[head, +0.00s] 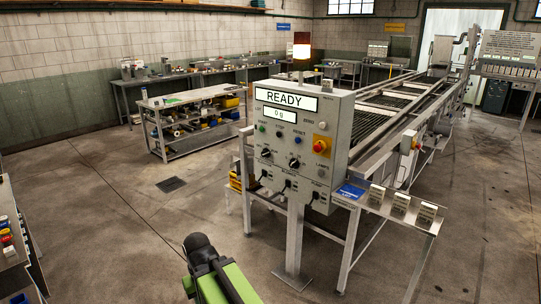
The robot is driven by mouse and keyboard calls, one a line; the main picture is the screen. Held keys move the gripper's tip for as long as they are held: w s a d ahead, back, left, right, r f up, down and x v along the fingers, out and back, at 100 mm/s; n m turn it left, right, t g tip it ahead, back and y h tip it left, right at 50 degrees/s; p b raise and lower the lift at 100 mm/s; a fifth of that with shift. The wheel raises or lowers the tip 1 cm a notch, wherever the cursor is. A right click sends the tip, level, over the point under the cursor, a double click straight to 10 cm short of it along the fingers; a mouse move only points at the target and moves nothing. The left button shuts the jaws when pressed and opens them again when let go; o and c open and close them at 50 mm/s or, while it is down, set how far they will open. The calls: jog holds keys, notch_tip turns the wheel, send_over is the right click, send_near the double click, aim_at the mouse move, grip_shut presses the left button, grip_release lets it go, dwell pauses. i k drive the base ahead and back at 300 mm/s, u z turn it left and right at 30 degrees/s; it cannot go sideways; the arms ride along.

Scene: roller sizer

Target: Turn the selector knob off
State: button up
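The grey control panel (308,130) stands on a post in the middle of the head view. Its upper screen reads READY, and a smaller screen below reads 0 g. Two black knobs with pale markers sit on the panel: a left knob (266,153) and a right knob (294,163). Their labels are too small to read, so I cannot tell which is the selector or its setting. My green and black arm shows at the bottom, in front of and below the panel, apart from it. My gripper's fingers are not in view.
A red emergency button (320,146) on yellow is right of the knobs. Cables hang along the panel's lower edge. The roller conveyor (385,112) runs back right; a metal shelf (398,207) juts out front right. A workbench (190,122) stands behind left.

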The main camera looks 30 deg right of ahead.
aim_at(266, 153)
jog(key=z, duration=0.05)
jog(key=i, duration=1.6)
jog(key=u, duration=0.6)
